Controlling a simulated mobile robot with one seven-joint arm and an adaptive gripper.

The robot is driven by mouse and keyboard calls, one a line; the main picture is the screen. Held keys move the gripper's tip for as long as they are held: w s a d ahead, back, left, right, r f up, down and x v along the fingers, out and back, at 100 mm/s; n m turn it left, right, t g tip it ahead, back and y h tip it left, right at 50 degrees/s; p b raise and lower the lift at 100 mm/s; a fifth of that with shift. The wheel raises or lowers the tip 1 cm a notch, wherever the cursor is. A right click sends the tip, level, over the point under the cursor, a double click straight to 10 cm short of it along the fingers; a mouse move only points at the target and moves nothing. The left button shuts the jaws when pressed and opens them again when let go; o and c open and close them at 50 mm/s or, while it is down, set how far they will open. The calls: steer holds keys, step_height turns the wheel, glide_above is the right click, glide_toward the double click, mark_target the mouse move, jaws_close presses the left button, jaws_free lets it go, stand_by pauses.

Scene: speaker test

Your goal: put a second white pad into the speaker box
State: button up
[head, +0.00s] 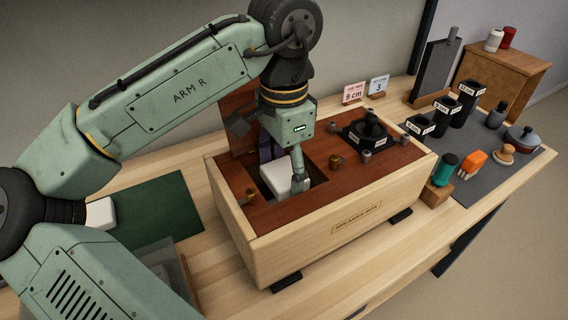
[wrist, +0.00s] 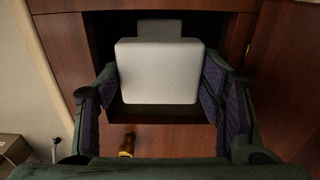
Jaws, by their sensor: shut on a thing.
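The speaker box (head: 300,238) is a pale wooden box with a dark red top, and a rectangular opening in that top. My gripper (head: 283,168) points down at this opening, shut on a white pad (head: 276,181). In the wrist view the held pad (wrist: 160,75) sits between the two purple-lined fingers (wrist: 160,85), over the dark opening. A second, greyer pad-like block (wrist: 160,28) shows partly behind it inside the opening, mostly hidden. How deep the held pad is cannot be told. Another white pad (head: 100,213) lies at the green mat, partly hidden by my arm.
A black round part (head: 372,132) and several small brass and grey pegs stand on the box top. A raised red-brown panel (head: 238,105) stands behind the opening.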

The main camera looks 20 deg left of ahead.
steer(key=o, duration=0.8)
stand_by(0.4)
